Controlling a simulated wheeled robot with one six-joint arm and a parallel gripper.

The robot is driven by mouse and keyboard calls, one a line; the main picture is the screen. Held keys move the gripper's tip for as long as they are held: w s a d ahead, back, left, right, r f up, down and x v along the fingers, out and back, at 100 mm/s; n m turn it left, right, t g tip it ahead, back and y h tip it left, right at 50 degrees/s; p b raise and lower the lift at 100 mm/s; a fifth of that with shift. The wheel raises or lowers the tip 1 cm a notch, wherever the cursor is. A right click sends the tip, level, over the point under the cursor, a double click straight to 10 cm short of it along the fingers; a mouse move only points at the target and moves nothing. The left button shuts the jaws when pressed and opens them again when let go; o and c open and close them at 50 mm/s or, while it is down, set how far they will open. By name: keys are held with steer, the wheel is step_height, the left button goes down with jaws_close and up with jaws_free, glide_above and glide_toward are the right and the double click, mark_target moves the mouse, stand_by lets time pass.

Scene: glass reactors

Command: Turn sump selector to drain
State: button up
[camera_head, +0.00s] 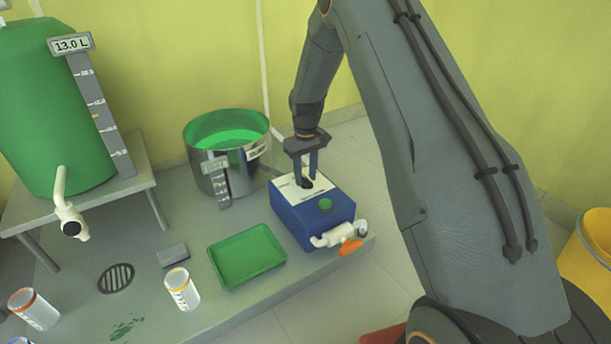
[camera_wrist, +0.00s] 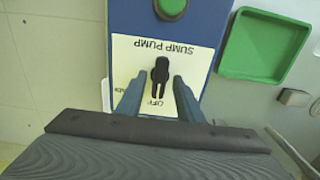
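The blue sump pump box (camera_head: 304,224) stands on the grey platform at the centre of the head view. Its top has a white label plate (camera_wrist: 186,55) reading "SUMP PUMP" and "OFF", upside down in the wrist view. The black selector knob (camera_wrist: 159,76) sits on this plate, with its narrow end towards "OFF". Other lettering at the plate's edge is partly hidden. My gripper (camera_wrist: 157,97) points down over the box, its two blue fingers apart on either side of the knob's lower end. I see gaps between fingers and knob. It also shows in the head view (camera_head: 308,172).
A green button (camera_head: 325,205) is on the box top, and a white valve with an orange handle (camera_head: 349,246) is on its front. A green tray (camera_head: 247,256), a steel pot (camera_head: 205,150) of green liquid and a cup (camera_head: 182,289) stand nearby. A floor drain (camera_head: 116,278) lies left.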

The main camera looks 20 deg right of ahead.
jaws_close()
steer(key=shift+s+r+m+p, duration=0.1)
steer(key=shift+m+p, duration=0.3)
steer(key=shift+p, duration=0.15)
steer(key=m+p, duration=0.2)
steer(key=p, duration=0.1)
steer(key=shift+m, duration=0.3)
steer(key=m+p, duration=0.4)
steer(key=m, duration=0.1)
steer(key=shift+m, duration=0.4)
steer(key=shift+o, duration=0.9)
jaws_free()
steer(key=shift+a, duration=0.1)
